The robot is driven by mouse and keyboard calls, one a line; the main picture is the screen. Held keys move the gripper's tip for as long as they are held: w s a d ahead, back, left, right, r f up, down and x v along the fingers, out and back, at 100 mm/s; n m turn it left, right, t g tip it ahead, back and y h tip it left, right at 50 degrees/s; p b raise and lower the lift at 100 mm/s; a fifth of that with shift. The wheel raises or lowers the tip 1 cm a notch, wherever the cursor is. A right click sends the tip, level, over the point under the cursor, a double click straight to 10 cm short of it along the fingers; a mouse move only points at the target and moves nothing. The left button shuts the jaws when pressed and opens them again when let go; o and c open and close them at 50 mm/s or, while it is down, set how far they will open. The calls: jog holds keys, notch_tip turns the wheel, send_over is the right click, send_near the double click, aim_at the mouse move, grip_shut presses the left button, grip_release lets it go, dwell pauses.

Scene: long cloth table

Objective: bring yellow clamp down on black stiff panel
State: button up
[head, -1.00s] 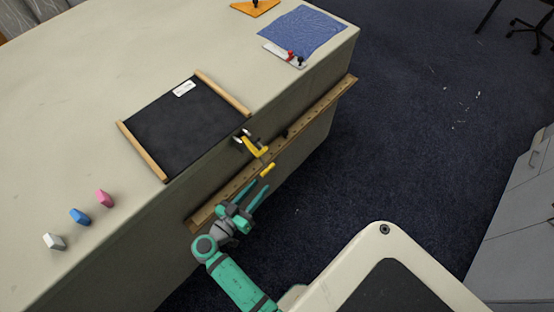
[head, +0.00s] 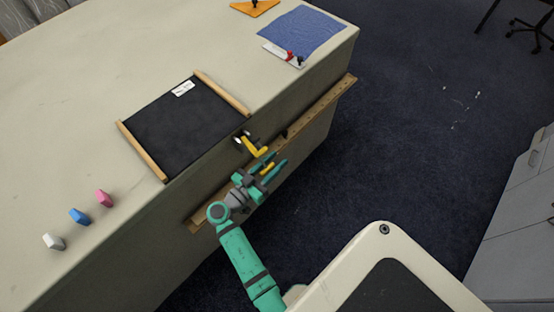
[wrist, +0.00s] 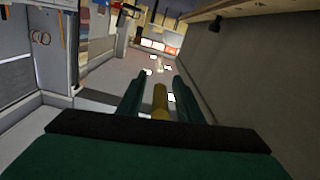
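The black stiff panel (head: 185,128) lies flat on the table between two wooden strips, with a small white label near its far edge. The yellow clamp (head: 252,147) sits at the table's front edge beside the panel's right corner, its lower part hanging over the side. My gripper (head: 275,166) is below the clamp, in front of the table's side. In the wrist view, my gripper's two green fingers (wrist: 150,97) stand apart with a yellow cylindrical part, seemingly the clamp's handle (wrist: 160,102), between them. I see gaps beside it and no clear contact.
A wooden ledge (head: 322,107) runs along the table's side near my gripper. White, blue (head: 79,216) and pink blocks stand at the table's left. A blue cloth (head: 303,31) and an orange piece (head: 255,7) lie at the far end. Open carpet is at the right.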

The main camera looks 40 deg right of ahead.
jog(key=shift+d, duration=0.55)
grip_shut()
jog(key=shift+d+r, duration=0.1)
